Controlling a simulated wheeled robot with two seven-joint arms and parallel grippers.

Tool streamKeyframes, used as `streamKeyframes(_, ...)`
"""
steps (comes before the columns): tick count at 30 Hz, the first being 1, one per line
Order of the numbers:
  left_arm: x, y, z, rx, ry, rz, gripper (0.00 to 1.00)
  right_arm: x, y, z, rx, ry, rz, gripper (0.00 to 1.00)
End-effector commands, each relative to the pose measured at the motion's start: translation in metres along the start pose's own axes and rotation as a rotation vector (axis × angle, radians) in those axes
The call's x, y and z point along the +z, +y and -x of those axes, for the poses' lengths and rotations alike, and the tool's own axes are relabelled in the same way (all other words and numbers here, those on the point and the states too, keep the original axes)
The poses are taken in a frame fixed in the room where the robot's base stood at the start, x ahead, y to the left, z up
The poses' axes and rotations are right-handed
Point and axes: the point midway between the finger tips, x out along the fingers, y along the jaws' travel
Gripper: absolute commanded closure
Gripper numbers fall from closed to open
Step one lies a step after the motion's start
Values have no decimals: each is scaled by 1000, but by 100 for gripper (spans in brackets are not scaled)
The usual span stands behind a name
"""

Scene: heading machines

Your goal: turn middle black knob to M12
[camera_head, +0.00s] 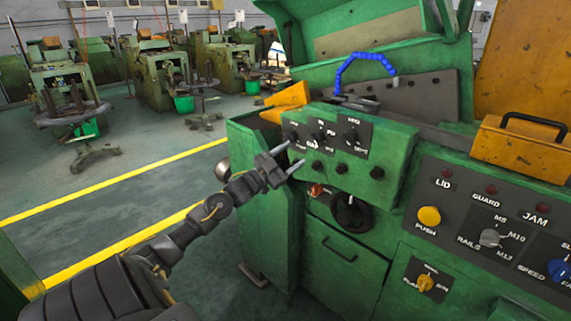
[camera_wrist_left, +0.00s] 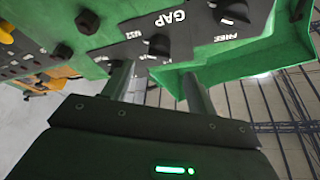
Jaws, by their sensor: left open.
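The middle black knob (camera_head: 319,139) sits in the upper row of a green control box, on a dark label plate. In the left wrist view the black knob (camera_wrist_left: 160,45) beside the word GAP appears to be the same one, with M12 printed near it; its exact pointer setting is hard to read. My left gripper (camera_head: 291,157) is open and empty at the left front of the box, its fingers pointing toward the knobs. In the left wrist view its two fingers (camera_wrist_left: 157,74) stand apart on either side below the GAP knob, without clear contact. My right gripper is not in view.
Other black knobs flank it, one at the left (camera_head: 293,134) and one at the right (camera_head: 350,136); several smaller ones sit below. A black handwheel (camera_head: 351,213) is under the box. A slanted panel (camera_head: 470,225) with buttons stands right. Open floor lies left.

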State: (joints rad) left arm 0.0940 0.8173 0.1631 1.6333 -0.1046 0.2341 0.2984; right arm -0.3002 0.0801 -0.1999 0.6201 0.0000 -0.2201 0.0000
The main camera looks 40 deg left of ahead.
Motion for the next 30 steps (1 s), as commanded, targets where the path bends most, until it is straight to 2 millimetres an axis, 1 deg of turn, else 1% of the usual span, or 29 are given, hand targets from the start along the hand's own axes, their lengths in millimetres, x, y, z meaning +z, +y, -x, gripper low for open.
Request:
streamKeyframes(1,2,2,8,2,-3,0,42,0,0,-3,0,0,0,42)
streamKeyframes(3,2,1,14,1,-2,-1,42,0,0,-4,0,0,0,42)
streamKeyframes(7,1,0,21,1,-2,0,42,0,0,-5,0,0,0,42)
streamKeyframes(26,0,0,22,0,-1,-6,42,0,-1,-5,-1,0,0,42)
streamKeyframes(28,7,-3,22,-12,-32,-35,42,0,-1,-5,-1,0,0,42)
streamKeyframes(29,15,-6,24,-21,-55,-47,42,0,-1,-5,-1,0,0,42)
streamKeyframes(30,29,-9,27,-32,-96,-59,42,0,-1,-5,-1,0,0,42)
